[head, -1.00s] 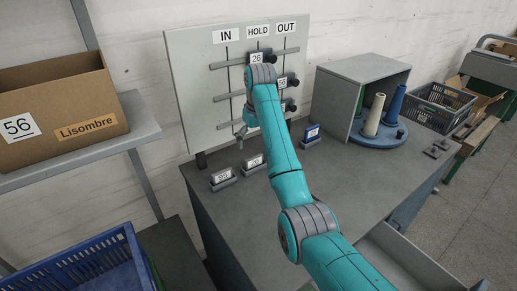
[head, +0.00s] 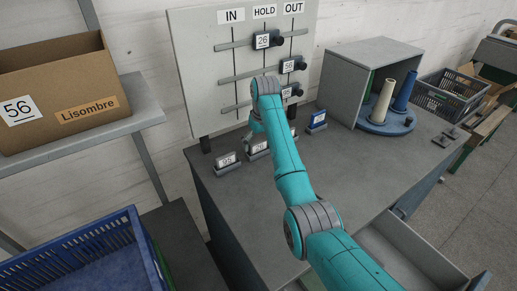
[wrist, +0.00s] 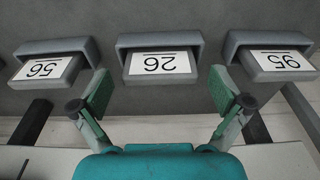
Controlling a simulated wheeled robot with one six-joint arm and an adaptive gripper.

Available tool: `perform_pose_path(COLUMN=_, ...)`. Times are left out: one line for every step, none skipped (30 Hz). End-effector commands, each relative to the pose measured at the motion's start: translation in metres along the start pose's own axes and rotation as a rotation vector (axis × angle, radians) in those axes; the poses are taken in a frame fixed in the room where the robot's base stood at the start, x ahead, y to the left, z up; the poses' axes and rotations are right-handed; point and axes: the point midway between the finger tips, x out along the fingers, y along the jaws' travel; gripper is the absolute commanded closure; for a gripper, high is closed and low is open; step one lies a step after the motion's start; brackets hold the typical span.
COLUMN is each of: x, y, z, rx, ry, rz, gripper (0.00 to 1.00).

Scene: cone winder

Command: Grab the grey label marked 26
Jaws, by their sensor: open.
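The grey label marked 26 (wrist: 160,64) sits in a grey holder on the bench, upside down in the middle of the wrist view. It also shows in the head view (head: 258,148), partly behind my arm. My gripper (wrist: 158,92) is open and empty, its green-padded fingers spread to either side of the label, near its lower edge in the picture. In the head view my gripper (head: 254,135) is above the label's holder, partly hidden by my arm. Another tag marked 26 (head: 263,41) hangs on the board, in a dark mount.
Similar labels stand close by at left (wrist: 46,68) and right (wrist: 280,62) in the wrist view. The upright board (head: 205,75) rises behind. A blue label (head: 317,120) and a cone stand (head: 385,123) are to the right. The front bench is clear.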

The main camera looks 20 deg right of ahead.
Motion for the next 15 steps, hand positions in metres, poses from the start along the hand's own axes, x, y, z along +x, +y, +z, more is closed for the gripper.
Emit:
perform_pose_path(x=0.0059, y=-0.0003, z=0.0006, rx=0.0, ry=-0.003, rz=-0.001, gripper=0.0)
perform_pose_path(x=0.008, y=-0.0003, z=0.0006, rx=0.0, ry=-0.002, rz=-0.001, gripper=0.0)
perform_pose_path(x=0.0097, y=-0.0002, z=0.0004, rx=0.0, ry=-0.001, rz=0.0, gripper=0.0)
perform_pose_path(x=0.0102, y=-0.0001, z=0.0002, rx=0.0, ry=0.0, rz=0.0, gripper=0.0)
perform_pose_path(x=0.0103, y=-0.0001, z=0.0001, rx=0.0, ry=0.0, rz=0.0, gripper=0.0)
perform_pose_path(x=0.0102, y=-0.0001, z=0.0, rx=0.0, ry=0.001, rz=0.0, gripper=0.0)
perform_pose_path(x=0.0101, y=-0.0001, z=0.0, rx=0.0, ry=0.001, rz=0.0, gripper=0.0)
perform_pose_path(x=0.01, y=-0.0001, z=0.0, rx=0.0, ry=0.0, rz=0.0, gripper=0.0)
perform_pose_path(x=0.01, y=-0.0001, z=0.0001, rx=0.0, ry=0.0, rz=0.0, gripper=0.0)
perform_pose_path(x=0.01, y=-0.0001, z=0.0, rx=0.0, ry=0.0, rz=0.0, gripper=0.07)
perform_pose_path(x=0.0099, y=-0.0001, z=0.0, rx=0.0, ry=0.0, rz=0.0, gripper=0.15)
perform_pose_path(x=0.0099, y=-0.0001, z=0.0001, rx=0.0, ry=0.0, rz=0.0, gripper=0.25)
perform_pose_path(x=0.0099, y=-0.0001, z=0.0001, rx=0.0, ry=0.0, rz=0.0, gripper=0.32)
perform_pose_path(x=0.0099, y=-0.0001, z=0.0001, rx=0.0, ry=0.0, rz=0.0, gripper=0.4)
perform_pose_path(x=0.0099, y=-0.0001, z=0.0001, rx=0.0, ry=0.0, rz=0.0, gripper=0.5)
